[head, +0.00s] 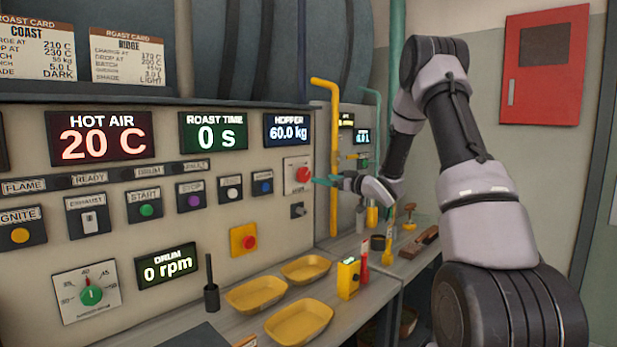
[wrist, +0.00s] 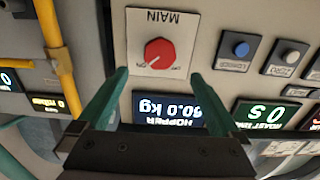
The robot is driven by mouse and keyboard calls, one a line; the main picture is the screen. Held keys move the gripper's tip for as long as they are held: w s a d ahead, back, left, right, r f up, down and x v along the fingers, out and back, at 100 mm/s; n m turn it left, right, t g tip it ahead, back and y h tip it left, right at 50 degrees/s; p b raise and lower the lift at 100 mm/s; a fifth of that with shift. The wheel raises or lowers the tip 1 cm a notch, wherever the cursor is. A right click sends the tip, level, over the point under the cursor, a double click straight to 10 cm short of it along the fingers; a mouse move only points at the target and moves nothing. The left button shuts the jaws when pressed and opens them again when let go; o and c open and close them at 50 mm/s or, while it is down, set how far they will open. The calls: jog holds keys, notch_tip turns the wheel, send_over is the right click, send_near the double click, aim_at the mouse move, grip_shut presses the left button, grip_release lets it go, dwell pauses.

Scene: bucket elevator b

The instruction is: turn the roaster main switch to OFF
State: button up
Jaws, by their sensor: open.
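In the wrist view, which is upside down, the red knob (wrist: 159,52) sits under the word MAIN. A white pointer mark on it aims to the lower left of that picture. The small position labels are too small to read surely. My gripper (head: 324,181) is open and empty, just in front of the switch. In the wrist view its two teal fingers (wrist: 158,74) stand apart, either side of the knob's line, and do not touch it.
A yellow pipe (head: 333,150) runs up right of the switch. A small black switch (head: 297,210) and a red button on a yellow plate (head: 244,240) sit below. Yellow trays (head: 300,322) and tools stand on the bench. Other buttons lie to the left.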

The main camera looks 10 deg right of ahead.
aim_at(306, 175)
jog(key=x, duration=0.9)
jog(key=c, duration=1.3)
